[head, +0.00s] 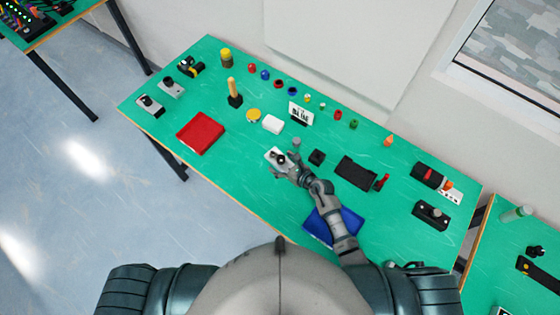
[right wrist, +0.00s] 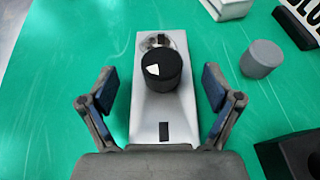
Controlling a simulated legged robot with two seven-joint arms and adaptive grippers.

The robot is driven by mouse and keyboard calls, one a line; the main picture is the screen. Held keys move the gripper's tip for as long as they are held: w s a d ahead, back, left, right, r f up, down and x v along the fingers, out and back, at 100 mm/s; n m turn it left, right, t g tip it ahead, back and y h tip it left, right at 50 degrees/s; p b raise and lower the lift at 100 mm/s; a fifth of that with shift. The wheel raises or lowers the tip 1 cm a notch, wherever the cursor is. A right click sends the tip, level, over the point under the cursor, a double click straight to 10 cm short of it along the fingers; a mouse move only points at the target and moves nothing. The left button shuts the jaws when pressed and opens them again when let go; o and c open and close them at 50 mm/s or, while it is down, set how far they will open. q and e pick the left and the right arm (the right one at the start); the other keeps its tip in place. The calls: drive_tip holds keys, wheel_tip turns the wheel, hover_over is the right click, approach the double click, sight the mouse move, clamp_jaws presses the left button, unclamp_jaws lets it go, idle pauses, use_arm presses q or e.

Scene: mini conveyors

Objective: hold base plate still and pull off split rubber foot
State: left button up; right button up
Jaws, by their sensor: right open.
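A pale grey base plate (right wrist: 147,125) lies on the green table, and it also shows in the head view (head: 271,154). A black rubber foot (right wrist: 161,72), round with a white wedge-shaped mark on top, stands on the plate; it is a dark spot in the head view (head: 281,160). My right gripper (right wrist: 160,88) is open, its fingers on either side of the plate and foot with visible gaps. In the head view the right gripper (head: 291,168) is at the plate's near right end. A loose grey cylinder (right wrist: 262,58) stands right of the plate. My left gripper is not in view.
A white block (head: 273,124) and a black-and-white sign (head: 299,114) stand behind the plate. A small black block (head: 317,157) and a dark tray (head: 356,173) are to the right. A red mat (head: 200,133) lies left; a blue mat (head: 330,226) lies under my right forearm.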

drive_tip(key=shift+w+a+f, duration=0.1)
drive_tip(key=shift+w+f, duration=0.1)
drive_tip(key=shift+w, duration=0.15)
drive_tip(key=c, duration=1.5)
drive_tip(key=shift+a, duration=0.1)
drive_tip(key=shift+s+f, duration=0.15)
drive_tip(key=shift+f, duration=0.05)
